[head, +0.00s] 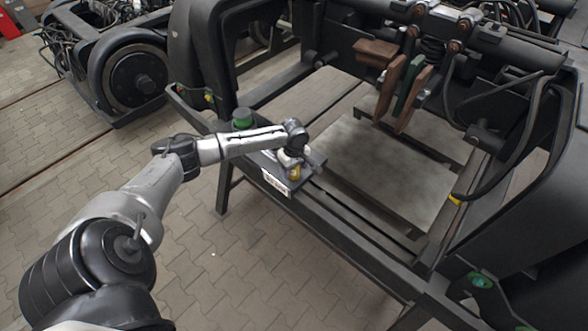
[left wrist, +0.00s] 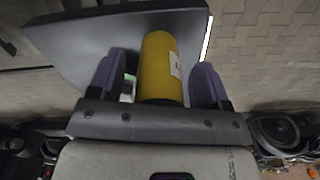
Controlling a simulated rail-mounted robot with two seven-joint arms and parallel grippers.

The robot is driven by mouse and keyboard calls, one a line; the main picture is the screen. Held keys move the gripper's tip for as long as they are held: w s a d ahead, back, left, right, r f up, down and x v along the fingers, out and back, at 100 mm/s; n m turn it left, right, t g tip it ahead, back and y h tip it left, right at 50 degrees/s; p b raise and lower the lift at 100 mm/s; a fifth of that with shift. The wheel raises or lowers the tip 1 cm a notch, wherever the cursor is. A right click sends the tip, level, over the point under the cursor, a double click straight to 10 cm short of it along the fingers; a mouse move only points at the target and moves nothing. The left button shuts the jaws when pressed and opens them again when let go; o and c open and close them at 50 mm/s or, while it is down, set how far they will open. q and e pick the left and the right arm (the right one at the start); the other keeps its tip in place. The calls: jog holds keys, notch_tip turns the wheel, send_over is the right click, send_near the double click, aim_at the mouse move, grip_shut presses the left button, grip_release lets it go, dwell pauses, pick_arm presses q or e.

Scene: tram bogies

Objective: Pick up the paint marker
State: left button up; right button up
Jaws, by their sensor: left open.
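The paint marker is a yellow cylinder with a small pale label. In the left wrist view the marker (left wrist: 160,68) fills the space between the two purple-grey fingers of my left gripper (left wrist: 157,80). The gripper is open, with a finger on each side and a narrow gap visible on the left. In the head view the yellow marker (head: 294,173) shows just below my left gripper (head: 291,164), at a dark plate on the bogie frame's near beam. My right gripper is not in view.
A green-topped round object (head: 242,118) stands on the frame just left of the gripper. A white label (head: 276,184) is on the dark plate's front edge. Brown and green pads (head: 403,90) hang at the back of the bogie. Paved floor is clear in front.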

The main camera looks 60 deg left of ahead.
pick_arm(q)
jog(key=shift+c, duration=0.5)
jog(key=c, duration=1)
jog(key=shift+o, duration=0.2)
jog(key=shift+r, duration=0.2)
